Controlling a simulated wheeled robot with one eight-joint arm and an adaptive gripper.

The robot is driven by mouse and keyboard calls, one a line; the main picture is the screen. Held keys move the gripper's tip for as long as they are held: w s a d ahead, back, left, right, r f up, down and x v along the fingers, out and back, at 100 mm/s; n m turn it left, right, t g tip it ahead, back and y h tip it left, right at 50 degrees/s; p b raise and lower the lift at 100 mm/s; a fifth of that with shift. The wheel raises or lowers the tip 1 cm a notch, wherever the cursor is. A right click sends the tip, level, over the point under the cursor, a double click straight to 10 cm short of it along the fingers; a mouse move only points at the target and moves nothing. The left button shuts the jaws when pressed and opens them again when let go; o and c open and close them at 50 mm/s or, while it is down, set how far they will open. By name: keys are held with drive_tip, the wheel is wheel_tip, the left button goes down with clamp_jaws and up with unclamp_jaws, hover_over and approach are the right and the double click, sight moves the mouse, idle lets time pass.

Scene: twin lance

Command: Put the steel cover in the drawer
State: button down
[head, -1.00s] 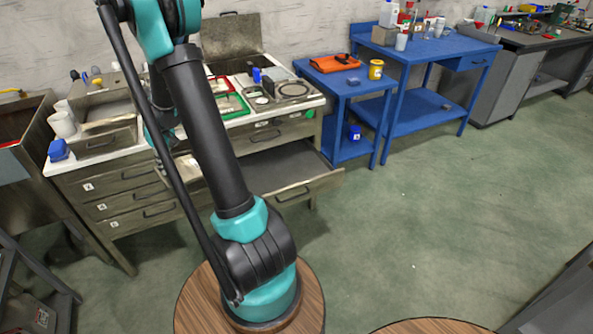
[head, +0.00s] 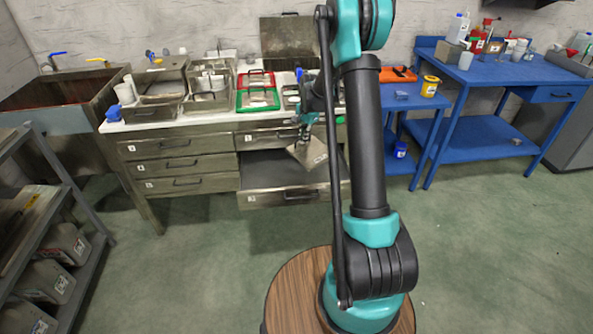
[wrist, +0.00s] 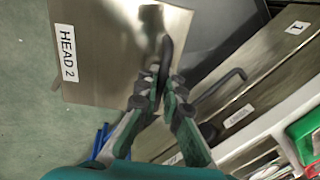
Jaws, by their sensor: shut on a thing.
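The steel cover (head: 309,151) is a flat, shiny plate, tilted in the head view above the open drawer (head: 265,172). In the wrist view the cover (wrist: 105,50) carries a "HEAD 2" label and has a dark handle. My gripper (wrist: 158,78) is shut on that handle. In the head view my gripper (head: 304,138) is small and at the cover's upper edge, left of my arm. The drawer is pulled out low on the bench's right side, with a dark, empty-looking interior. My arm hides part of its right side. I cannot tell whether the cover touches the drawer.
The bench top (head: 150,127) holds metal trays, a red tray (head: 262,80) and a green tray (head: 258,99). Closed drawers (head: 180,165) are at left. A blue table (head: 400,98) stands right, a grey rack (head: 50,230) at lower left. The green floor in front is mostly clear.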

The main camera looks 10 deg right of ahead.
drive_tip(key=w+a+f+m+h, duration=0.1)
drive_tip(key=w+a+f+m, duration=0.1)
drive_tip(key=w+m, duration=0.4)
drive_tip(key=g, duration=0.1)
hover_over(295, 176)
wheel_tip(295, 176, down, 20)
drive_tip(key=shift+d+r, duration=0.1)
drive_tip(key=shift+r, duration=0.05)
drive_tip(key=c, duration=1.7)
unclamp_jaws()
